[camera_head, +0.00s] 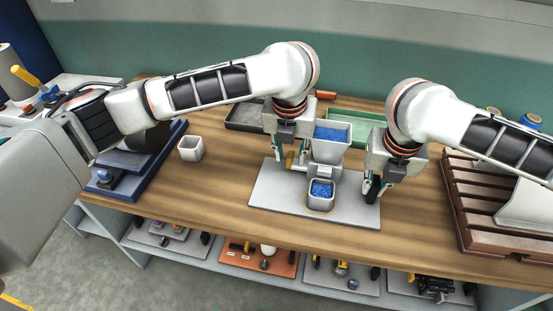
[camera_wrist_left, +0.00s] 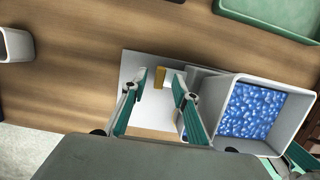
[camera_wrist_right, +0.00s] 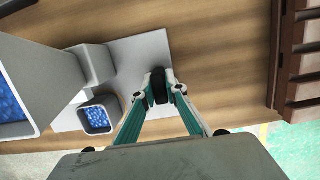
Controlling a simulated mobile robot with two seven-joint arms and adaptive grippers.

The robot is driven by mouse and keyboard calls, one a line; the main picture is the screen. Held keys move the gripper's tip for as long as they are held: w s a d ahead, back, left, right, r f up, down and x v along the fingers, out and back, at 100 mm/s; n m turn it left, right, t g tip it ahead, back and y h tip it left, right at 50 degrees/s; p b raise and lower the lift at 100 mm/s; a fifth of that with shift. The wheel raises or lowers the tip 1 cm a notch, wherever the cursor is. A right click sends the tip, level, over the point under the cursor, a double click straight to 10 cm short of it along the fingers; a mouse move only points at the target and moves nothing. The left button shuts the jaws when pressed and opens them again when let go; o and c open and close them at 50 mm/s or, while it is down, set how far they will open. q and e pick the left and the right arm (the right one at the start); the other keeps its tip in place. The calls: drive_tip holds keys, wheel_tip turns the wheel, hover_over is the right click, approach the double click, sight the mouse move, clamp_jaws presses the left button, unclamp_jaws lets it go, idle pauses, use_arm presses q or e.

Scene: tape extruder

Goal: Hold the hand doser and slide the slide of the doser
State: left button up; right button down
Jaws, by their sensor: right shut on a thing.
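The hand doser has a grey hopper (camera_head: 331,143) full of blue pellets, standing on a light grey base plate (camera_head: 270,200). A square cup (camera_head: 320,203) with blue pellets stands at its front. My right gripper (camera_head: 371,187) is shut on a black handle (camera_wrist_right: 160,86) at the doser's right side. My left gripper (camera_wrist_left: 159,82) is open at the doser's left side. The brass-coloured end of the slide (camera_wrist_left: 160,77) shows between its fingers, with gaps on both sides; it also shows in the head view (camera_head: 290,161). The rest of the slide is hidden.
An empty white cup (camera_head: 191,149) stands on the table to the left. A green tray (camera_head: 354,126) and a dark tray (camera_head: 243,117) lie behind. A brown slatted rack (camera_head: 465,200) is at right, a blue device (camera_head: 150,178) at left. Table in front is clear.

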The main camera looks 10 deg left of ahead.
use_arm(q)
drive_tip(key=v, duration=0.7)
drive_tip(key=shift+r, duration=0.4)
drive_tip(key=o, duration=0.6)
drive_tip(key=shift+s, duration=0.1)
drive_tip(key=shift+r, duration=0.1)
use_arm(e)
drive_tip(key=c, duration=2)
unclamp_jaws()
use_arm(q)
drive_tip(key=v, duration=0.2)
drive_tip(key=w+v, duration=0.1)
drive_tip(key=v, duration=0.4)
drive_tip(key=shift+w+r, duration=0.4)
drive_tip(key=shift+r, duration=0.1)
use_arm(e)
drive_tip(key=shift+o, duration=0.2)
